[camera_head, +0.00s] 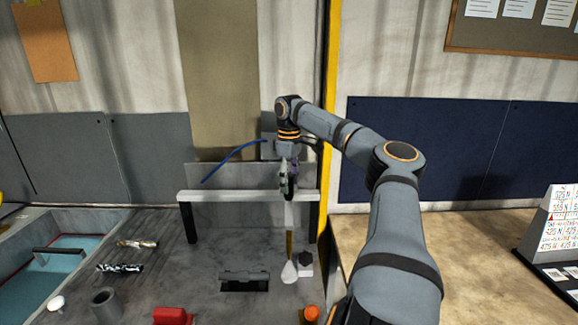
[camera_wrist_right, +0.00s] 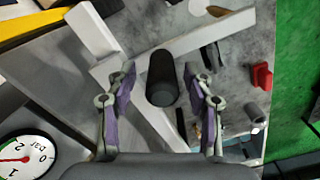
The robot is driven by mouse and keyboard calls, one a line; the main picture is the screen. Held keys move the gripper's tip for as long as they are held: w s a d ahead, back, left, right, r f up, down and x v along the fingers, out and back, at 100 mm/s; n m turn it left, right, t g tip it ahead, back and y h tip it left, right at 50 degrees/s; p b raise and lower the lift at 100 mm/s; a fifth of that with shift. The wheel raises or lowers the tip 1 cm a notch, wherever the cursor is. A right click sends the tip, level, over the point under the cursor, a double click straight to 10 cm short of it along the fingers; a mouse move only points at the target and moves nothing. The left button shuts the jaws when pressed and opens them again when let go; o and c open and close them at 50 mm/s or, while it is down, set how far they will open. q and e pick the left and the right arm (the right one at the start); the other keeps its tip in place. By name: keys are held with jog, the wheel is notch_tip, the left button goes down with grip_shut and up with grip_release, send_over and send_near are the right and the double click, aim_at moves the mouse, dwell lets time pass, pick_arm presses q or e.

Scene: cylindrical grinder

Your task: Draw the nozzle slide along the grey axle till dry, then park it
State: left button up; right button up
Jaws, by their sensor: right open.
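My right gripper (camera_head: 287,188) points down over a pale rail on dark posts (camera_head: 215,194), in front of the back wall. In the right wrist view its two fingers (camera_wrist_right: 160,92) are open, one on each side of a dark upright cylinder (camera_wrist_right: 161,70). Gaps show on both sides, so it is not gripped. The cylinder stands over the rail (camera_wrist_right: 205,37), where a pale bar crosses it; I take this for the nozzle slide. In the head view a brass tube (camera_head: 289,243) and white tip (camera_head: 289,272) hang below. I cannot single out the grey axle. My left gripper is not in view.
A dark slot (camera_head: 245,281), a red block (camera_head: 173,315), an orange knob (camera_head: 311,313) and a grey cylinder (camera_head: 105,302) stand in front. A blue hose (camera_head: 232,158) arches left of my gripper.

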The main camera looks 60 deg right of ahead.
notch_tip(320, 180, up, 11)
jog(key=shift+a+f, duration=0.1)
jog(key=shift+f, duration=0.05)
